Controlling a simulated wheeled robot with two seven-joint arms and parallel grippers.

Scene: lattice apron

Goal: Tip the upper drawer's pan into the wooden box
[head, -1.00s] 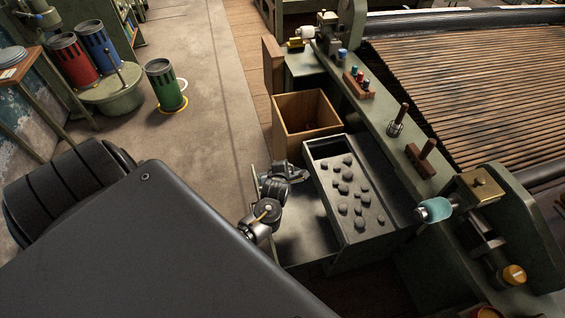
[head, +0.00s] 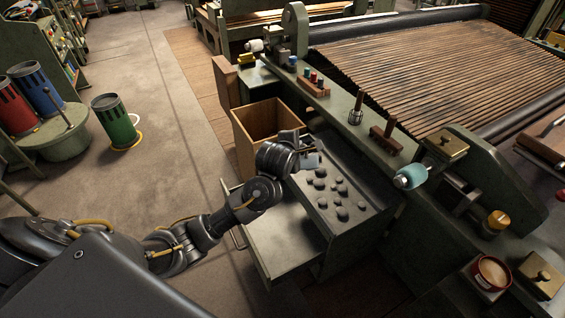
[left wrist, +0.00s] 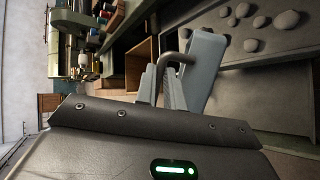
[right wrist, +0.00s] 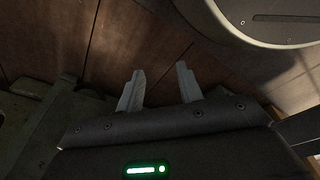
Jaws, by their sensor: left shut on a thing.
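The upper drawer's pan (head: 366,205) is a dark grey tray with several rounded dark lumps in it, sitting above a lower, empty-looking open drawer (head: 272,238). The pan and lumps also show in the left wrist view (left wrist: 237,38). My left gripper (head: 302,155) is at the pan's far left end. In the left wrist view my left gripper (left wrist: 165,72) is shut on a bent metal handle (left wrist: 184,59) beside a light grey piece. The wooden box (head: 243,137) stands open just beyond the pan. My right gripper (right wrist: 161,72) is open and empty, over a plank floor.
The green machine bench runs along the right, with a teal-handled part (head: 411,176) and wooden-handled tools (head: 386,137) near the pan. A green can (head: 116,120) stands on the floor at left.

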